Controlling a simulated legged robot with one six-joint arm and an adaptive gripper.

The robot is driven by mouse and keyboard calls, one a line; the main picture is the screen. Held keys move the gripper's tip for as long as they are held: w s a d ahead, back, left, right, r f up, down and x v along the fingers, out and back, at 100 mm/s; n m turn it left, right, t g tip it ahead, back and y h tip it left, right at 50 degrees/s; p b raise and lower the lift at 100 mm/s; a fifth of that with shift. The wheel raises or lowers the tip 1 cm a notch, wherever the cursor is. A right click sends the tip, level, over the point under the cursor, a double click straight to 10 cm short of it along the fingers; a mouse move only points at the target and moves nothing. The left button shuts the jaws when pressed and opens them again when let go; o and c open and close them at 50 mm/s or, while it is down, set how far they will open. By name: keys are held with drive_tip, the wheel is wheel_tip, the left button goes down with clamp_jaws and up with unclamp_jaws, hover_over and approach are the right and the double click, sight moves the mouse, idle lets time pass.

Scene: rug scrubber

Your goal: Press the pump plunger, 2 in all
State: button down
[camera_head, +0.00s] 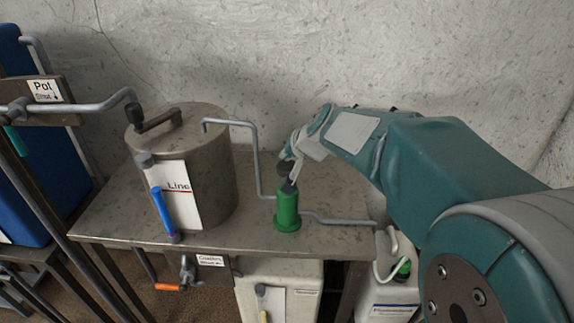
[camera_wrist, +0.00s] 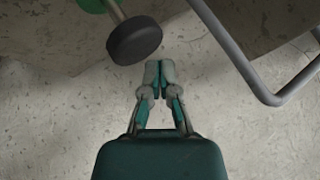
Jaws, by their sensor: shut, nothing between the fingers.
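The green pump (camera_head: 287,209) stands upright on the metal table, with its dark plunger knob (camera_head: 285,168) on top. In the wrist view, the round dark knob (camera_wrist: 135,41) sits on a thin pale rod, with a bit of the green pump (camera_wrist: 90,4) at the top edge. My gripper (camera_head: 288,154) is at knob height, just behind and beside it. In the wrist view, the closed fingertips (camera_wrist: 159,67) are empty and just beside the knob's rim. I cannot tell whether they touch it.
A lidded metal pot (camera_head: 210,170) with a "Line" label and blue level tube (camera_head: 162,210) stands left of the pump. Grey pipes (camera_head: 255,150) run from the pot to the pump and rightward. The table (camera_head: 130,225) is against a concrete wall. White containers (camera_head: 280,285) stand below.

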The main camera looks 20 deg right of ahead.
sight(290, 169)
drive_tip(key=shift+f, duration=0.15)
drive_tip(key=shift+s+f, duration=0.1)
drive_tip(key=shift+f, duration=0.1)
idle(0.3)
drive_tip(key=shift+f, duration=1.95)
idle(1.9)
drive_tip(key=shift+r, duration=2.4)
drive_tip(key=shift+r, duration=2.5)
